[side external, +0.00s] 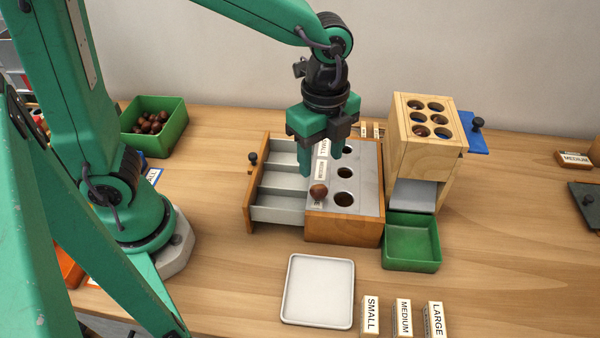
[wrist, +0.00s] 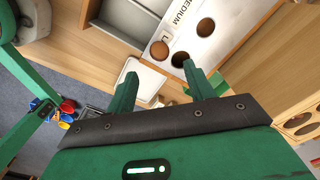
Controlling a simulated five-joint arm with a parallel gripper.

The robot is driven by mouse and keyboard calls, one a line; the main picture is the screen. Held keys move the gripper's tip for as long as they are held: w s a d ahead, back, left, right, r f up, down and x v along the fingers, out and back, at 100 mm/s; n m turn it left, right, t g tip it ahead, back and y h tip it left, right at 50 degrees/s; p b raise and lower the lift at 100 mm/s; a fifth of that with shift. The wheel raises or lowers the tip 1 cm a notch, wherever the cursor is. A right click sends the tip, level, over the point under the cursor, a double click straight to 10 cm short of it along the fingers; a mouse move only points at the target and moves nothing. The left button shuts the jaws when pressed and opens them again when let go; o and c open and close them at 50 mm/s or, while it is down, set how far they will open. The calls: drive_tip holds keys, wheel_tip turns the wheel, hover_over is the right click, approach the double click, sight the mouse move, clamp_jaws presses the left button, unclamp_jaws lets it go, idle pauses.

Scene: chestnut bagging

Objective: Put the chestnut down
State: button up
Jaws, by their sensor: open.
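A brown chestnut (side external: 318,191) rests on the grey top plate (side external: 362,160) of the wooden sizing box (side external: 340,229), over the label beside the nearest hole. It also shows in the wrist view (wrist: 159,49), left of the hole (wrist: 180,59). The hole looks empty. My gripper (side external: 321,166) is open and points down over the plate, its fingertips a little behind the chestnut in the side view. In the wrist view, my gripper (wrist: 160,68) has its fingers spread with nothing between the tips, and the chestnut appears just beyond them.
An open drawer (side external: 262,213) with several compartments projects left. A green bin (side external: 170,135) of chestnuts stands at back left. A wooden tower (side external: 400,160) with holes and a green tray (side external: 411,262) stand right. A white tray (side external: 317,290) and label blocks (side external: 403,316) lie in front.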

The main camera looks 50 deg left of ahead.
drive_tip(key=shift+r, duration=2.3)
drive_tip(key=s+a+r+n+t, duration=0.1)
drive_tip(key=s+a+n, duration=0.3)
drive_tip(key=a+n, duration=0.4)
drive_tip(key=s+a+r+n+t, duration=0.1)
drive_tip(key=s+a+n+t, duration=0.3)
drive_tip(key=a+n, duration=0.3)
drive_tip(key=shift+a+r+n+t, duration=0.3)
drive_tip(key=shift+a+n, duration=0.05)
drive_tip(key=shift+n, duration=1.15)
